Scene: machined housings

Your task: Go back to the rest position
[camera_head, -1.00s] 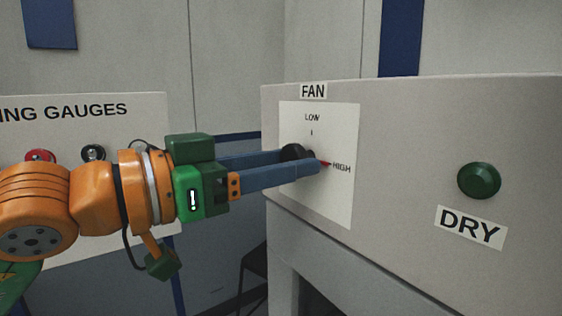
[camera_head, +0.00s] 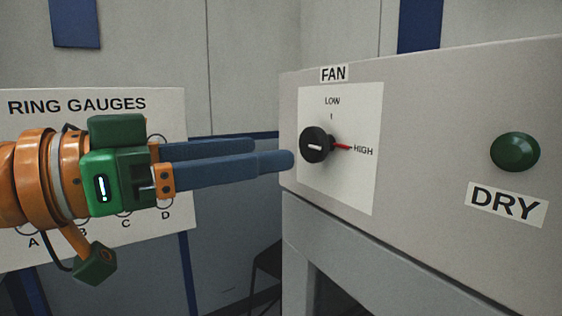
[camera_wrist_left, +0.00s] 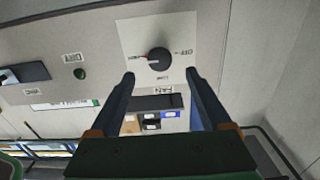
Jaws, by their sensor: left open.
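My left gripper (camera_head: 272,153) is open and empty, its two blue fingers apart and pointing at the fan panel. The black fan knob (camera_head: 316,145) sits on the white dial plate, with its red pointer toward HIGH. The fingertips are just left of the knob in the head view and apart from it. In the left wrist view the knob (camera_wrist_left: 159,59) shows beyond and between the two open fingertips (camera_wrist_left: 161,77). My right gripper is not in any view.
A grey cabinet (camera_head: 430,120) carries the FAN dial and a green DRY button (camera_head: 515,152) at the right. A white RING GAUGES board (camera_head: 75,103) stands behind my left arm. A dark stool or chair (camera_head: 266,265) stands low behind, partly hidden by the cabinet.

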